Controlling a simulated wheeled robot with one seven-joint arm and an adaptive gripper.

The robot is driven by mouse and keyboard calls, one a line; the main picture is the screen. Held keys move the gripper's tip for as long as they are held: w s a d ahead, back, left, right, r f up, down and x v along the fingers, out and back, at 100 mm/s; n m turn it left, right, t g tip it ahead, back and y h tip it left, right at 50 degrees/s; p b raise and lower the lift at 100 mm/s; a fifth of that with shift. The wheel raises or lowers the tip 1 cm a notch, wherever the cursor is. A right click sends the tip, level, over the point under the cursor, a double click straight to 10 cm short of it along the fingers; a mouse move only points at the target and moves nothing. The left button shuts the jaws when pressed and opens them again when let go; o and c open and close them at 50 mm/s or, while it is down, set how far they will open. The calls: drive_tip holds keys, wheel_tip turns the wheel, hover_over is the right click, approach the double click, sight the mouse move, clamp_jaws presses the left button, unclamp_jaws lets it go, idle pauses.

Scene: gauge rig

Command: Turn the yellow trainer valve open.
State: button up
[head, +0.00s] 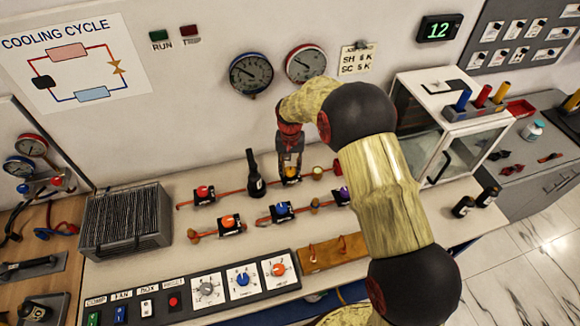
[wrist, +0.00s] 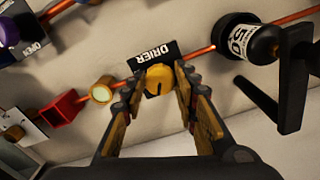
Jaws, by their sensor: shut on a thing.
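The yellow trainer valve is a round yellow knob (wrist: 160,78) with a dark slot, beside a black DRIER label (wrist: 154,56) on a copper pipe. In the head view the yellow valve (head: 291,178) shows under my gripper (head: 291,165), partly hidden by the fingers. In the wrist view the two fingertips of my gripper (wrist: 158,84) close on either side of the knob. My gripper is shut on it and points down at the bench.
A black cylinder (wrist: 247,38) stands right of the knob in the wrist view; a brass fitting (wrist: 103,91) is at its left. The head view shows red (head: 203,192), orange (head: 229,222) and blue (head: 281,210) valves nearby, and a black bottle-shaped part (head: 255,175).

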sight(290, 170)
drive_tip(key=n+p, duration=0.1)
drive_tip(key=n, duration=0.4)
drive_tip(key=shift+n, duration=0.4)
idle(0.4)
drive_tip(key=o, duration=1.2)
drive_tip(key=shift+c, duration=0.2)
wheel_tip(290, 170, up, 12)
drive_tip(key=shift+w, duration=0.1)
